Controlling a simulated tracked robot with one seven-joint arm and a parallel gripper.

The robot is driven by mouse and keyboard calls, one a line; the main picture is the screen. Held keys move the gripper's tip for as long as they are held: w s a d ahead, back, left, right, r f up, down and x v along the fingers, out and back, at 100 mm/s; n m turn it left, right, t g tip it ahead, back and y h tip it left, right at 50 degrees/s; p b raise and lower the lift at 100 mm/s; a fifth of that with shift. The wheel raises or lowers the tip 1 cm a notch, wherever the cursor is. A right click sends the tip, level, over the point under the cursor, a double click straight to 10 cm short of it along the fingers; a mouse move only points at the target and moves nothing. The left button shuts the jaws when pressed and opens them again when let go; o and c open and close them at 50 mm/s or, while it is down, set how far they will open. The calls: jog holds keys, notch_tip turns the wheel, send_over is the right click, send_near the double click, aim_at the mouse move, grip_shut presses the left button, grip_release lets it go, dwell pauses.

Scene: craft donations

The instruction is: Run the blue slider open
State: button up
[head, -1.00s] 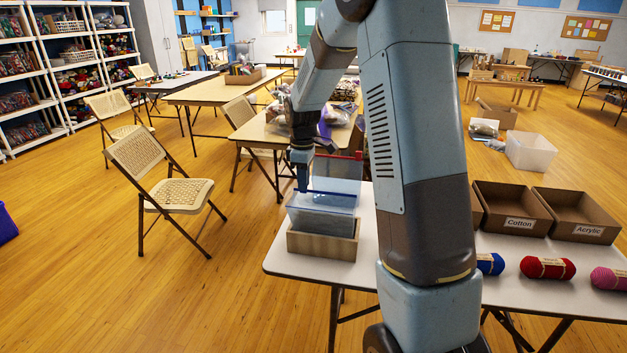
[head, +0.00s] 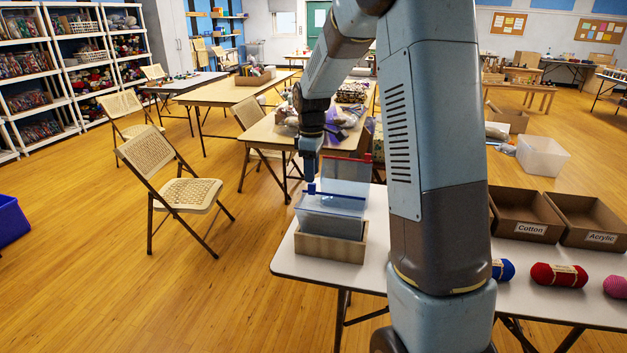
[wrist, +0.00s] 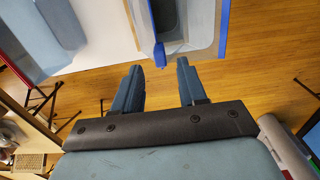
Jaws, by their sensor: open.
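A clear bag (head: 328,222) with a blue strip along its top stands upright in a wooden holder (head: 330,247) on the white table. The blue slider (head: 311,188) is at the left end of that strip in the head view. It also shows in the wrist view (wrist: 160,55), just beyond my fingertips and between their lines. My gripper (head: 309,176) points down just above the slider. In the wrist view my gripper (wrist: 160,78) is open, its two fingers apart with nothing between them. I cannot tell whether the fingers touch the slider.
A second clear bag with a red slider (head: 367,158) stands just behind. Cardboard boxes marked Cotton (head: 530,229) and Acrylic (head: 600,238) are on the right, with blue and red yarn (head: 558,275) before them. A folding chair (head: 185,195) stands left of the table; the floor around it is clear.

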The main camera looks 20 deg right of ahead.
aim_at(312, 184)
notch_tip(312, 184, up, 10)
jog(key=shift+f, duration=0.15)
dwell(0.4)
jog(key=s+r+m+t, duration=0.1)
jog(key=s+r+m, duration=0.25)
jog(key=s, duration=0.45)
jog(key=s+r+m+t, duration=0.2)
jog(key=s+r, duration=0.2)
jog(key=s, duration=0.4)
jog(key=s+f+m+t, duration=0.1)
jog(key=s+m, duration=0.5)
jog(key=s, duration=1.1)
jog(key=shift+s+a+f+t, duration=0.35)
jog(key=shift+a+t, duration=0.1)
jog(key=shift+t, duration=0.35)
jog(key=shift+w, duration=0.1)
jog(key=shift+d, duration=0.1)
